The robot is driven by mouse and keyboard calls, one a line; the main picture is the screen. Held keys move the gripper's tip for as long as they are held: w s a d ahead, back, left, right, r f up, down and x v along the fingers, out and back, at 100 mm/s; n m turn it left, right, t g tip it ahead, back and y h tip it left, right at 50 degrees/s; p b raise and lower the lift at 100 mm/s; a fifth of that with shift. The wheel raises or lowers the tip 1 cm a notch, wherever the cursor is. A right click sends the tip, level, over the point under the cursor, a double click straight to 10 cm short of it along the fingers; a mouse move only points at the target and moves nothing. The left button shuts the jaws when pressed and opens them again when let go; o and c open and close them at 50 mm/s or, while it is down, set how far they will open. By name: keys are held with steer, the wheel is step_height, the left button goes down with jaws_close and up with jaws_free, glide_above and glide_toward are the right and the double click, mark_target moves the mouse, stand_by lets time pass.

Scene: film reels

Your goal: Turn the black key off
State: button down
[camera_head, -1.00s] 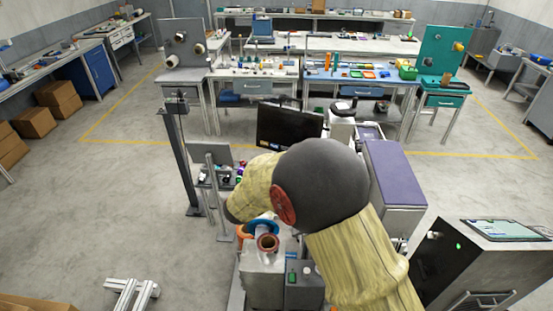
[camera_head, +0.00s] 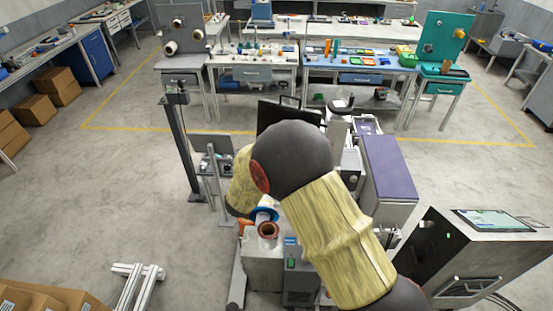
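My arm (camera_head: 330,225), in a yellow sleeve with a dark grey joint, reaches up from the lower right across the middle of the head view. My gripper is hidden behind the arm, so its state does not show. I cannot make out the black key. A grey machine (camera_head: 262,262) with a copper-coloured ring (camera_head: 268,231) and a blue ring stands below the arm's bent part. Beside it is a dark control box (camera_head: 297,285) with a small green element, partly covered by my arm.
A monitor (camera_head: 278,114) stands behind the arm, and a purple-topped cabinet (camera_head: 389,167) is to its right. A dark console with a screen (camera_head: 495,221) is at the lower right. A grey post (camera_head: 183,150) stands left. The floor at left is mostly open.

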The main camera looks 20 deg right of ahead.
stand_by(0.4)
steer(key=c, duration=2)
jaws_free()
steer(key=shift+c, duration=0.2)
steer(key=shift+a, duration=0.1)
steer(key=v, duration=1.2)
